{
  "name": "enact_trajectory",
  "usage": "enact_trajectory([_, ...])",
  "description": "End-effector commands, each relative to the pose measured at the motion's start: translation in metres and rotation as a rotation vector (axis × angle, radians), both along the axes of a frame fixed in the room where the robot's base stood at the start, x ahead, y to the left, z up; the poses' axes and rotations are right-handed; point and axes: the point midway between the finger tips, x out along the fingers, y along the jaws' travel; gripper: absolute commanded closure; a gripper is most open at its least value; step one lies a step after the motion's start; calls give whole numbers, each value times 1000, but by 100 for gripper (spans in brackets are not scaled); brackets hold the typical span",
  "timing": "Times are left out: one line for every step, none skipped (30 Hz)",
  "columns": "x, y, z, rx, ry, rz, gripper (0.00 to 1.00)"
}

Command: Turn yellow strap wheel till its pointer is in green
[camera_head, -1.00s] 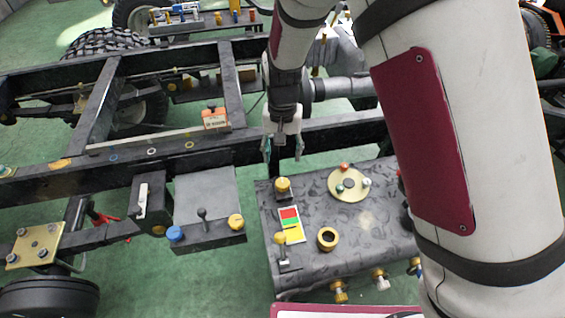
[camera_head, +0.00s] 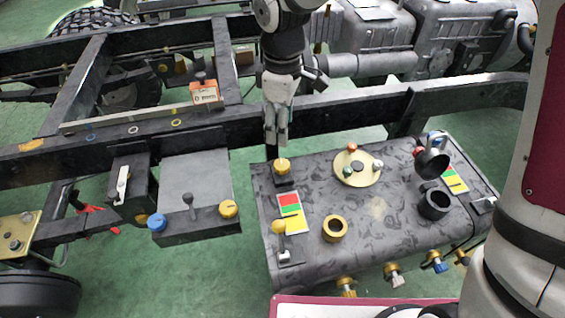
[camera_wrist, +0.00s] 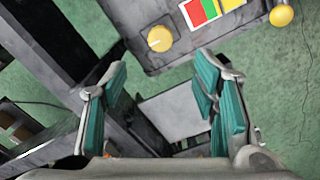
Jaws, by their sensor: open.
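A yellow round knob (camera_head: 282,166) sits on a small dark block at the back left corner of the dark mottled tank (camera_head: 375,225). In the wrist view the yellow knob (camera_wrist: 160,38) has a short pale mark on its face, pointing roughly left. A card with red, green and yellow bands (camera_head: 290,212) lies beside it; the card also shows in the wrist view (camera_wrist: 210,12). I cannot tell which band the mark matches. My gripper (camera_head: 276,138) is just above and behind the knob, pointing down. In the wrist view its teal-padded fingers (camera_wrist: 162,72) are apart and empty.
A yellow-balled lever (camera_head: 278,228), a brass ring (camera_head: 335,229) and a cream disc (camera_head: 357,168) are on the tank. A grey box (camera_head: 195,185) with another yellow knob (camera_head: 228,208) stands left. A black frame rail (camera_head: 350,112) runs close behind my gripper.

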Motion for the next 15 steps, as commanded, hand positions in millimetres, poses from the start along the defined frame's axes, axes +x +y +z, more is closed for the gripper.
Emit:
enact_trajectory([-1,0,-9,0,3,1,46])
enact_trajectory([-1,0,-14,0,3,1,46])
enact_trajectory([-1,0,-21,-1,5,0,46])
enact_trajectory([-1,0,-27,0,5,-1,46])
enact_trajectory([-1,0,-33,0,5,-2,46])
enact_trajectory([-1,0,-41,-1,5,-2,46])
enact_trajectory([-1,0,-47,0,4,-2,46])
enact_trajectory([-1,0,-54,-1,5,-2,46])
enact_trajectory([-1,0,-62,-1,5,-3,46])
enact_trajectory([-1,0,-67,0,5,-3,46])
enact_trajectory([-1,0,-73,0,5,-3,46])
enact_trajectory([-1,1,-81,0,5,-2,46])
enact_trajectory([-1,1,-87,0,5,-2,46])
enact_trajectory([-1,1,-92,0,5,-2,46])
enact_trajectory([-1,0,-98,0,5,-3,46])
